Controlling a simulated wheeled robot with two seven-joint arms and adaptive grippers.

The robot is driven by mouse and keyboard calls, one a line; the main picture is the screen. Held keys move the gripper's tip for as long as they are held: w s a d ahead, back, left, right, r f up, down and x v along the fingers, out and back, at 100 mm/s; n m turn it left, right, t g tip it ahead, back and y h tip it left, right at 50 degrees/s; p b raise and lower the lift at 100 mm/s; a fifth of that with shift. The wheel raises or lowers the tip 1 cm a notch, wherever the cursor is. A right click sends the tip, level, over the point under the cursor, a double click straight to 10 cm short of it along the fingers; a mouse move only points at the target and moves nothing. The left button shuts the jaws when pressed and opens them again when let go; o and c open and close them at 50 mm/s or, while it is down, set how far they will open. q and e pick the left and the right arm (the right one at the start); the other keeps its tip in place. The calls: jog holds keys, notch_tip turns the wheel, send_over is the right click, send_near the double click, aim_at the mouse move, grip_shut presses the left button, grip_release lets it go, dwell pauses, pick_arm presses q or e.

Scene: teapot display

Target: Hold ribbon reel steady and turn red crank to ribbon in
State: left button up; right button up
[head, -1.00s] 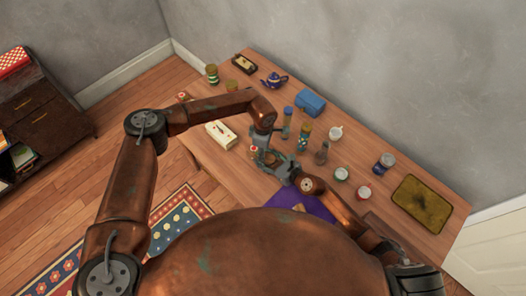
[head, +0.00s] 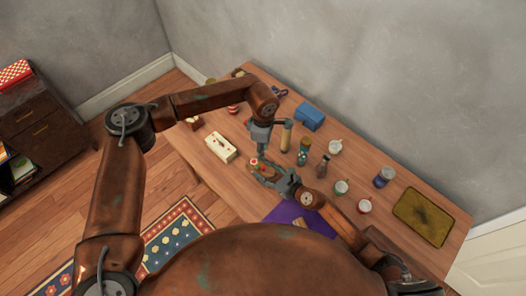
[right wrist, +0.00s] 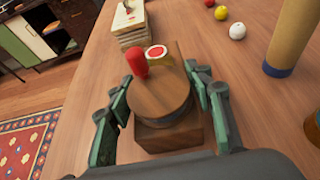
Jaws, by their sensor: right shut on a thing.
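The ribbon reel (right wrist: 158,98) shows in the right wrist view as a round wooden drum on a wooden block, with an upright red crank knob (right wrist: 137,60) at its far left edge. My right gripper (right wrist: 163,88) has its green fingers on either side of the reel and is shut on it. In the head view the reel (head: 254,162) is small and partly hidden by my right gripper (head: 268,172). My left gripper (head: 261,149) points down just above and behind the reel; its fingers are too small to tell open from shut. It is not in the right wrist view.
A cream box (head: 220,148) stands left of the reel. Bottles, cups, a blue box (head: 309,116) and a dark yellow tray (head: 422,216) occupy the table's back and right. A purple cloth (head: 290,212) lies in front.

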jog(key=o, duration=1.6)
